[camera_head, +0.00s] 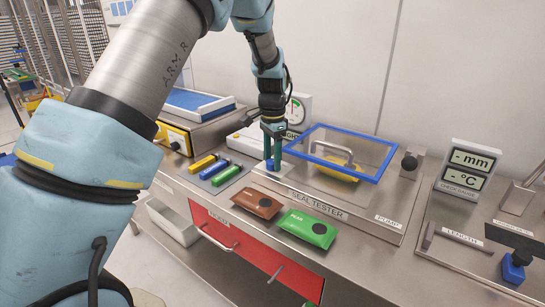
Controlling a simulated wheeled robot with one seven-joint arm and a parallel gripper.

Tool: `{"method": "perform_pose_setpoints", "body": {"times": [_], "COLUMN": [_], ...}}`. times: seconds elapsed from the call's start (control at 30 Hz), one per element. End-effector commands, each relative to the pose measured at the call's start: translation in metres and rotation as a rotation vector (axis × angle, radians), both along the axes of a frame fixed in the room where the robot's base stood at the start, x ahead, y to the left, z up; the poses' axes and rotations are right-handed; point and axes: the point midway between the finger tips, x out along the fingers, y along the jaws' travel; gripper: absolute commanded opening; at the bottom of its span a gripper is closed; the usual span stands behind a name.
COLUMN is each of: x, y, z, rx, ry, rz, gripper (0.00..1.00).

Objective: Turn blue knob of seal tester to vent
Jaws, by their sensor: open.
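The seal tester (385,225) stands on the steel bench, with a label reading SEAL TESTER on its front edge. Its clear lid with a blue frame (376,177) is at the middle right, and a yellow packet (338,172) shows beneath it. The blue knob (270,166) is on a pale plate at the tester's left end. My gripper (272,160) points down at the knob with its green fingers around or just beside it. It is open; contact with the knob cannot be made out. The fingers partly hide the knob, and its pointer and markings are not readable.
A brown packet (257,203) and a green packet (307,228) lie in front of the tester. A dial gauge (298,110) stands behind my gripper. A check gauge display (468,170) stands at right.

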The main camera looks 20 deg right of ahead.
Motion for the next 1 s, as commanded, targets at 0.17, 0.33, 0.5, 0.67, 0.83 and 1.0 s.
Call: {"method": "perform_pose_setpoints", "body": {"times": [0.17,0.33,0.5,0.67,0.83,1.0], "x": [0.0000,0.0001,0.0001,0.0001,0.0001,0.0002], "y": [0.0000,0.0000,0.0000,0.0000,0.0000,-0.0001], "z": [0.0001,0.0002,0.0004,0.0005,0.0006,0.0006], "rx": [0.000,0.000,0.000,0.000,0.000,-0.001], "ry": [0.000,0.000,0.000,0.000,0.000,0.000], "rz": [0.001,0.001,0.001,0.001,0.005,0.039], "gripper": [0.50,0.31,0.12,0.00,0.00,0.00]}}
